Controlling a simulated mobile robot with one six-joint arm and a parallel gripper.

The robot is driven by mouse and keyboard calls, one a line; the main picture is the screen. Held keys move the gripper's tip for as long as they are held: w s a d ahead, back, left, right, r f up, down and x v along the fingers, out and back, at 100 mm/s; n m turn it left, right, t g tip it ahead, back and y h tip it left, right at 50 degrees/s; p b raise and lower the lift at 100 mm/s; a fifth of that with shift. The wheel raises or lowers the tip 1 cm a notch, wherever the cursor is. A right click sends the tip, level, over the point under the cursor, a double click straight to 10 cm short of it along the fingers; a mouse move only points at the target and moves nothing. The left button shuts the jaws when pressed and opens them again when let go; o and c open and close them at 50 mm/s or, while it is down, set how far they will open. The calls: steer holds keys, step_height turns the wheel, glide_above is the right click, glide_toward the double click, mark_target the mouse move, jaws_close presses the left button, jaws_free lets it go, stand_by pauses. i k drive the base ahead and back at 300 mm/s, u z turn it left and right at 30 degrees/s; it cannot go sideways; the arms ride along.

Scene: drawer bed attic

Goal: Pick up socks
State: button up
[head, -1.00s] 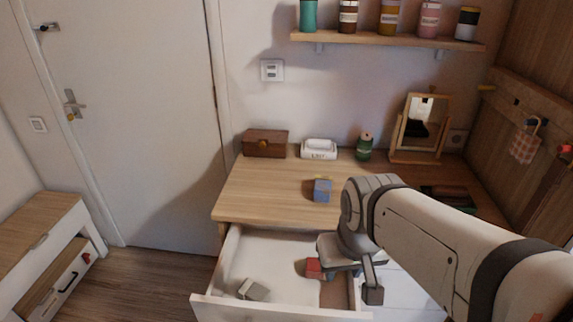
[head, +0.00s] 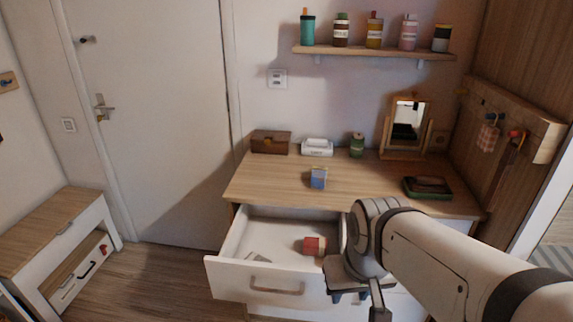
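The open white drawer (head: 235,237) of the wooden desk holds a small red bundle (head: 314,246) with a pale end and a grey folded piece (head: 257,257), partly hidden by the drawer front. A small blue block-like bundle (head: 318,178) sits on the desktop. I cannot tell for sure which of these are socks. My gripper (head: 361,302) hangs at the right side of the drawer front, to the right of and nearer than the red bundle. Its fingers point down and are partly seen; nothing shows held between them, but their opening is unclear.
The desktop (head: 270,181) carries a brown box (head: 270,142), a white box (head: 317,148), a green jar (head: 357,145), a mirror (head: 405,128) and a dark tray (head: 427,188). A low bench (head: 45,232) stands left. Floor between bench and desk is clear.

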mark_target(318, 177)
steer(key=z, duration=0.15)
steer(key=i, duration=0.9)
steer(key=u, duration=0.2)
steer(key=k, duration=0.85)
steer(key=z, duration=0.2)
steer(key=i, duration=0.85)
steer(key=u, duration=0.05)
